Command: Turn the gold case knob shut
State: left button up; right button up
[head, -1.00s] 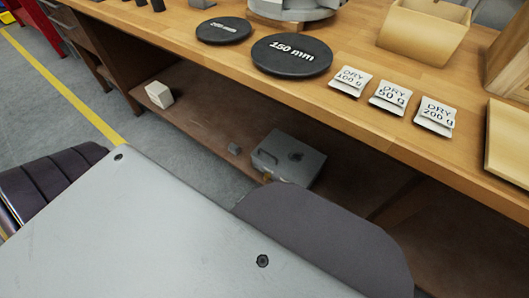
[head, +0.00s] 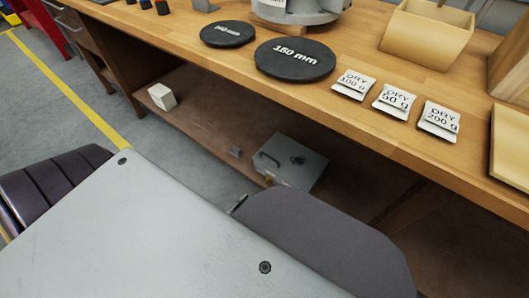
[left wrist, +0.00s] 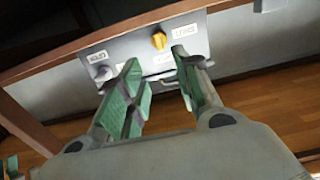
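The grey case (head: 287,168) sits on the lower shelf under the bench in the head view, with a dark round part and a handle on top. In the left wrist view its labelled front (left wrist: 128,47) faces me. The gold knob (left wrist: 159,41) is on that front, between white labels too blurred to read surely. My left gripper (left wrist: 157,75) is open, its green-padded fingers spread below the knob, nothing seen between them but the case front and a bar. In the head view, only a small finger part (head: 238,203) shows past my arm.
A small grey block (head: 236,152) lies left of the case; a white block (head: 162,96) stands farther left. Packets and discs lie on the bench.

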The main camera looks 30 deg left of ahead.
aim_at(266, 182)
pick_arm(q)
jog(key=w+b, duration=0.1)
jog(key=w, duration=0.3)
jog(key=w+b, duration=0.1)
jog(key=w, duration=0.3)
jog(key=w+d+b, duration=0.1)
jog(key=w, duration=0.3)
jog(key=shift+w, duration=0.2)
pick_arm(e)
jog(key=f, duration=0.3)
jog(key=shift+w+a+f+y, duration=0.1)
jog(key=shift+a+y, duration=0.2)
jog(key=shift+a, duration=0.05)
pick_arm(q)
grip_shut()
